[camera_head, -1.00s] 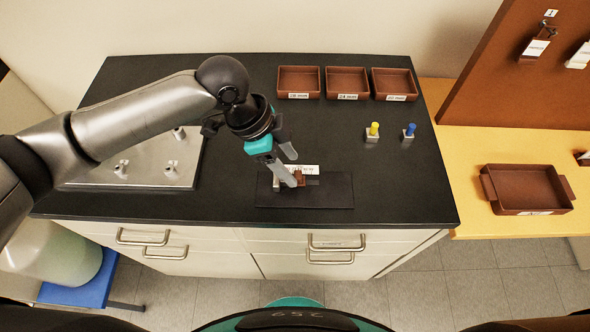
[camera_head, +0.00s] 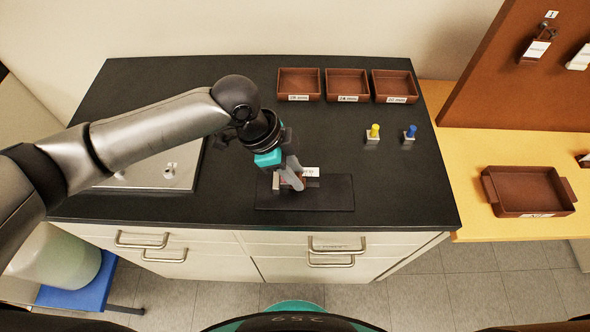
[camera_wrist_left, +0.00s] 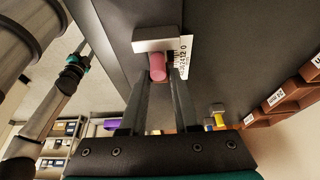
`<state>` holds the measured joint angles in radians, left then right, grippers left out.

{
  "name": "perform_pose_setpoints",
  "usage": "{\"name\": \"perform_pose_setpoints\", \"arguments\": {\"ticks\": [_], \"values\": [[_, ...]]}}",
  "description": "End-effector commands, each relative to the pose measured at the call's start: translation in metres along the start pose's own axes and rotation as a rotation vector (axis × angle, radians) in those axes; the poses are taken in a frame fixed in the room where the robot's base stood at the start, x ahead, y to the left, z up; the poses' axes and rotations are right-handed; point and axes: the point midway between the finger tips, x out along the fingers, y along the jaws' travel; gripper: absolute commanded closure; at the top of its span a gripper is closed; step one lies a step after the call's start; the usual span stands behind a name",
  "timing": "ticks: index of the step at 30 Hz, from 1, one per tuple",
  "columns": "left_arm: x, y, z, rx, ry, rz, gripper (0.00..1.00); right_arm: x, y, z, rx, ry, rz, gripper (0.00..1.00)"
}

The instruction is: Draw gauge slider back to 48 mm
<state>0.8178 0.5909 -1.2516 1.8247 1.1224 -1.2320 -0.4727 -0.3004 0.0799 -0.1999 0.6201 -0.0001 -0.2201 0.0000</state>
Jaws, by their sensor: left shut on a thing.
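The gauge lies on a dark mat (camera_head: 335,194) near the front of the black bench. Its white scale label (camera_head: 311,172) shows just right of my left gripper (camera_head: 294,186). In the left wrist view the scale label (camera_wrist_left: 185,55) with printed numbers runs beside a grey metal block (camera_wrist_left: 156,40) and a pink-red knob (camera_wrist_left: 158,68). My left gripper's fingers (camera_wrist_left: 158,82) are shut on this knob. The fingers and arm hide part of the gauge in the head view, and I cannot read the slider's exact position. My right gripper is not in view.
Several brown trays (camera_head: 347,85) stand at the back of the bench. A yellow-topped peg (camera_head: 374,133) and a blue-topped peg (camera_head: 409,137) stand to the right. A metal plate (camera_head: 178,172) lies left, partly behind my arm. A handled tray (camera_head: 530,190) sits on the yellow side table.

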Motion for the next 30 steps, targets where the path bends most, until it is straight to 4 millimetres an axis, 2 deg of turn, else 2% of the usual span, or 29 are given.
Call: {"name": "perform_pose_setpoints", "arguments": {"ticks": [1, 4, 30], "values": [[-0.0001, 0.0003, 0.0001, 0.000, 0.000, 0.001, 0.91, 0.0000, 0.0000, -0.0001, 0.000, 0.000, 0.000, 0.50], [-0.0001, 0.0003, 0.0001, 0.000, 0.000, 0.001, 1.00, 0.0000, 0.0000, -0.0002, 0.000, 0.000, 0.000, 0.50], [-0.0001, 0.0005, 0.0002, 0.000, -0.001, 0.002, 1.00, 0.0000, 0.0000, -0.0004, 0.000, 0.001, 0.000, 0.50]]}}
